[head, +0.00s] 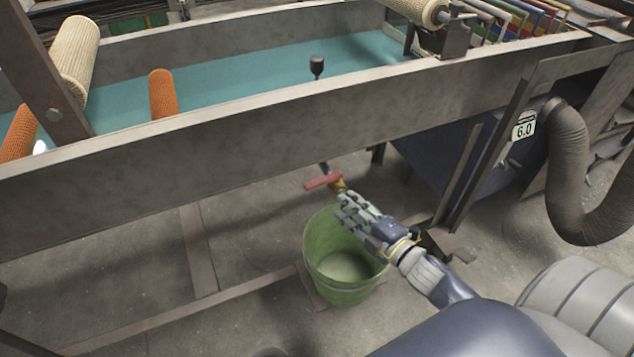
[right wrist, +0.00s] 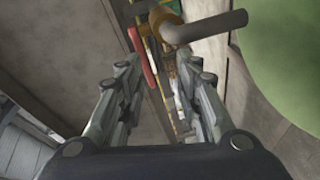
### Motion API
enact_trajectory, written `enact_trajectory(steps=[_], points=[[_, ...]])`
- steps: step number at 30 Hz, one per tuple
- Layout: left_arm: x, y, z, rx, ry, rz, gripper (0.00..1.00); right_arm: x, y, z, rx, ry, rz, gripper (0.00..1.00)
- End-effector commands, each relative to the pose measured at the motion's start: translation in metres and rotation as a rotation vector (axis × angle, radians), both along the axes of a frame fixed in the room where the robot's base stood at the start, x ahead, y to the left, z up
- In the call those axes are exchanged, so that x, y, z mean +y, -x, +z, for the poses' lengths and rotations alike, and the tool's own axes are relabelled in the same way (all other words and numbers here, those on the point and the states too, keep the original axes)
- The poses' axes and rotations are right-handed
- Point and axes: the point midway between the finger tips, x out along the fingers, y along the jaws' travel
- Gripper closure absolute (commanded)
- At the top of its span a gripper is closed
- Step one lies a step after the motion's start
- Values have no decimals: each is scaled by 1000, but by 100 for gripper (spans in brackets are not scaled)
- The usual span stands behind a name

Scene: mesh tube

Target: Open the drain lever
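The drain lever is a red handle (head: 322,180) just below the tank's front wall in the head view. It also shows as a red bar (right wrist: 142,60) in the right wrist view, beside a brass valve (right wrist: 160,22) with a grey bent pipe (right wrist: 208,27). My right gripper (head: 347,202) is close to the lever, just right of and below it in the head view. In the right wrist view its two fingers (right wrist: 162,80) are apart, with the lever and valve ahead between and beyond the tips. I cannot tell if they touch. My left gripper is not in view.
A green bucket (head: 330,235) stands on the floor below the valve; its side (right wrist: 285,50) fills the right wrist view's upper right. The long grey trough (head: 200,152) holds teal liquid (head: 225,92). A ribbed hose (head: 568,165) hangs at the right.

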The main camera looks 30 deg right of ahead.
Motion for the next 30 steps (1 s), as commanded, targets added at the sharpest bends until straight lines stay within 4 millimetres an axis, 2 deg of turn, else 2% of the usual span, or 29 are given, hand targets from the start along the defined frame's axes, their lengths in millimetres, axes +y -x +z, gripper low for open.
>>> enact_trajectory(steps=[3,6,13,30], points=[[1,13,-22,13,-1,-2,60,-1,0,7,-86,96,95,68],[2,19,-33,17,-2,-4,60,0,2,11,-137,147,149,68],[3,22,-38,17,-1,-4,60,4,-4,14,-170,174,183,68],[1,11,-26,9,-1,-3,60,32,-84,14,-168,172,180,68]])
